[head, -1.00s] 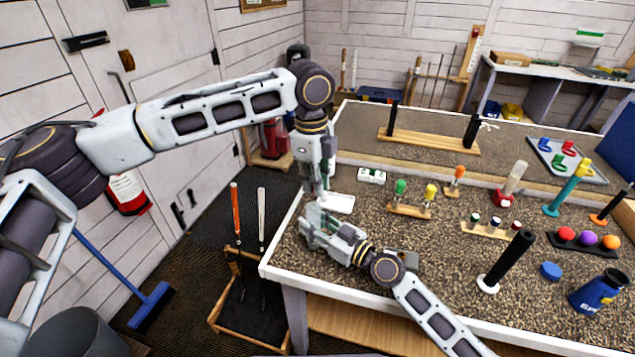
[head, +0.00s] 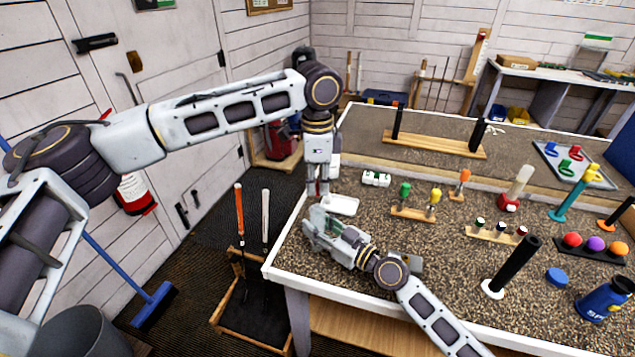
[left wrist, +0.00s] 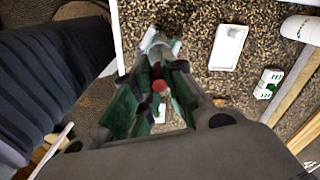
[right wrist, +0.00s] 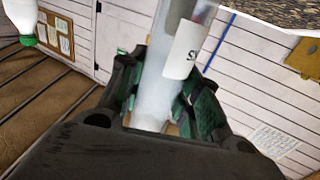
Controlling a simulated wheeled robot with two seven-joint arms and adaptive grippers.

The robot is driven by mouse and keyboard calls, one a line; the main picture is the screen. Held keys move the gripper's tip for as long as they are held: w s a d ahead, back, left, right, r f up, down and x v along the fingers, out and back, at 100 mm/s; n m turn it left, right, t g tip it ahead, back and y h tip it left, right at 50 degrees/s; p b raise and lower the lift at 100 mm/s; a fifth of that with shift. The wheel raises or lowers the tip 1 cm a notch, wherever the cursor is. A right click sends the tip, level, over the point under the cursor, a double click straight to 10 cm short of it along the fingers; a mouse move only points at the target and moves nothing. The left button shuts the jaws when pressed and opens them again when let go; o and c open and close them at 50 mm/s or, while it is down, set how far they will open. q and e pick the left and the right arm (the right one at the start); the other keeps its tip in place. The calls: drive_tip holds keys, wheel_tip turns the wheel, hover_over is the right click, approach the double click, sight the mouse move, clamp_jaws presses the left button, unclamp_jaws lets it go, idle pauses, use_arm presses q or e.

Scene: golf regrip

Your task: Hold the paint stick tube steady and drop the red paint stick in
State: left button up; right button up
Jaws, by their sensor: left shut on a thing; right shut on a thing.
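My left gripper (head: 318,192) points down over the front left of the bench, just above my right gripper (head: 314,220). In the left wrist view, its fingers (left wrist: 159,83) are shut on the red paint stick (left wrist: 159,86), of which only a small red end shows. My right gripper (right wrist: 165,85) is shut around the clear paint stick tube (right wrist: 172,65), which carries a white label. A little red shows at the tube's upper part, at the edge of the right wrist view. Whether the stick is inside the tube or behind it, I cannot tell.
A white tray (head: 343,205) lies beside the grippers on the bench. A small white block with green marks (head: 376,179) and a wooden stand with green and yellow pieces (head: 413,213) are to the right. A wooden rack (head: 250,305) with clubs stands on the floor at left.

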idle(0.5)
use_arm(q)
drive_tip(key=shift+f, duration=2.85)
drive_tip(key=o, duration=0.8)
drive_tip(key=shift+c, duration=0.2)
drive_tip(key=shift+r, duration=0.1)
drive_tip(key=shift+r, duration=5.9)
